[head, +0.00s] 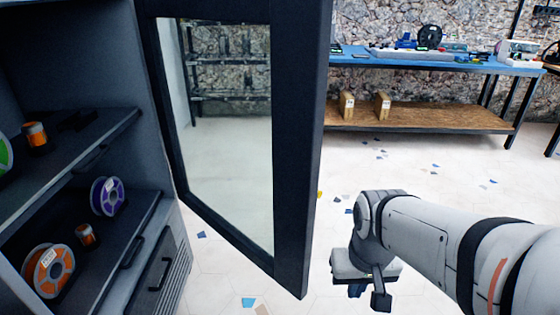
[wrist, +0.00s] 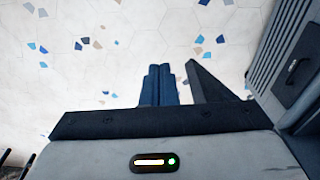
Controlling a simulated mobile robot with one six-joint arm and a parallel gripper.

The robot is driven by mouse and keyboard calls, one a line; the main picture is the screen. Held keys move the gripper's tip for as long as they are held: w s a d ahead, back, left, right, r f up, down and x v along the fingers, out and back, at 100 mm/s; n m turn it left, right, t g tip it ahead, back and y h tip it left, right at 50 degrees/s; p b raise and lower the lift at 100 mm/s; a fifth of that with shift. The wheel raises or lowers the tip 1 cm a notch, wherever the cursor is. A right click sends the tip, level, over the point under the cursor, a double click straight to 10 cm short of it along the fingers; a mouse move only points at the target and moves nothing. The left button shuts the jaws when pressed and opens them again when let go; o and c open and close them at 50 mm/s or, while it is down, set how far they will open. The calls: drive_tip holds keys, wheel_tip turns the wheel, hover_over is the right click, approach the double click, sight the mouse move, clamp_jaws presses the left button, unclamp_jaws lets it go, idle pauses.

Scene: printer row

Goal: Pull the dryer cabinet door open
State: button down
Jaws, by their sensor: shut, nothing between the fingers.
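The dryer cabinet (head: 145,130) stands at the left in the head view. Its dark-framed glass door (head: 291,150) is swung wide open, standing out from the cabinet front, with the floor and a rack visible through the pane. My gripper (head: 356,290) is low, just right of the door's free lower corner and apart from it in the picture. In the wrist view my gripper's fingers (wrist: 159,85) are together and empty. A dark slanted bar beside them may be part of the door; I cannot tell. No door handle shows clearly.
Shelves inside hold an orange spool (head: 48,270), a purple spool (head: 107,196) and small orange items. A drawer handle (head: 160,275) sits low on the cabinet. A blue-topped workbench (head: 440,66) stands at the back right. The speckled floor between is clear.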

drive_tip(key=w+a+r+n+t+h+p, duration=0.2)
drive_tip(key=a+r+n+p, duration=0.5)
drive_tip(key=n, duration=1.1)
drive_tip(key=w+a+r+n+t+h+p, duration=0.15)
drive_tip(key=a+r+n+h+p, duration=0.5)
drive_tip(key=n, duration=1.05)
drive_tip(key=n+t+y+p, duration=0.2)
drive_tip(key=n, duration=0.8)
approach(296, 214)
drive_tip(key=shift+x, duration=2.95)
